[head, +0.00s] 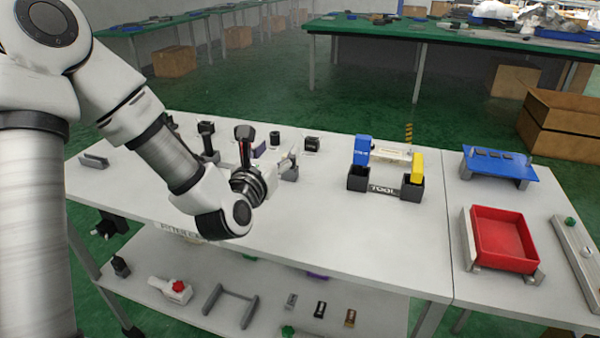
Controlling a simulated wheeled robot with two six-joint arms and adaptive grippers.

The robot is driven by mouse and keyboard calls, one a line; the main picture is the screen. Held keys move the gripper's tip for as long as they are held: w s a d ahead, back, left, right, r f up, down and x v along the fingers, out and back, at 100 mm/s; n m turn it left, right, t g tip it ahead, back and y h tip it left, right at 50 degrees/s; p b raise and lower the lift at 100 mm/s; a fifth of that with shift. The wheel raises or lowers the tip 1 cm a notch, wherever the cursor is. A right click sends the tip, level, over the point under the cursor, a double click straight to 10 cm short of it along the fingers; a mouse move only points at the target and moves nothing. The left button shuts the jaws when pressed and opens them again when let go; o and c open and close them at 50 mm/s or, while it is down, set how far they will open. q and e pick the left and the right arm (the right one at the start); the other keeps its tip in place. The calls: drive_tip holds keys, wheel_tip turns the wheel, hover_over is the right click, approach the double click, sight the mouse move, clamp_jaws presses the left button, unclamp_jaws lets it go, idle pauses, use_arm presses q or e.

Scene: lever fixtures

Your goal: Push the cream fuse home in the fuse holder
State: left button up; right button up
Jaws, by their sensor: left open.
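A pale cream piece, which looks like the cream fuse (286,161), sits tilted at a small dark grey holder (291,174) on the white table. My left gripper (262,163) is just left of it, pointing away from me, with its fingers open. The gripper and wrist hide part of the holder and the near end of the fuse. I cannot tell whether a finger touches the fuse. My right gripper is out of view.
A black lever fixture with a red mark (244,134) and another black fixture (207,138) stand close behind the gripper. The table's front middle is clear.

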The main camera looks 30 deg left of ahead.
use_arm(q)
drive_tip(key=shift+s+d+f+b, duration=0.25)
drive_tip(key=shift+s+f, duration=0.15)
drive_tip(key=shift+f, duration=0.2)
drive_tip(key=shift+s+d+f+b, duration=0.1)
drive_tip(key=shift+s+d+f, duration=0.1)
drive_tip(key=shift+s+f, duration=0.25)
approach(288, 170)
drive_tip(key=shift+w+a+r+b, duration=0.15)
drive_tip(key=shift+w+r+b, duration=0.15)
drive_tip(key=shift+w, duration=0.2)
drive_tip(key=shift+w+a+r+b, duration=0.2)
drive_tip(key=shift+w+r, duration=0.2)
drive_tip(key=shift+w, duration=0.15)
drive_tip(key=x, duration=0.8)
drive_tip(key=shift+d+r+p, duration=0.1)
drive_tip(key=shift+r+p, duration=0.05)
drive_tip(key=shift+p, duration=0.2)
drive_tip(key=c, duration=1)
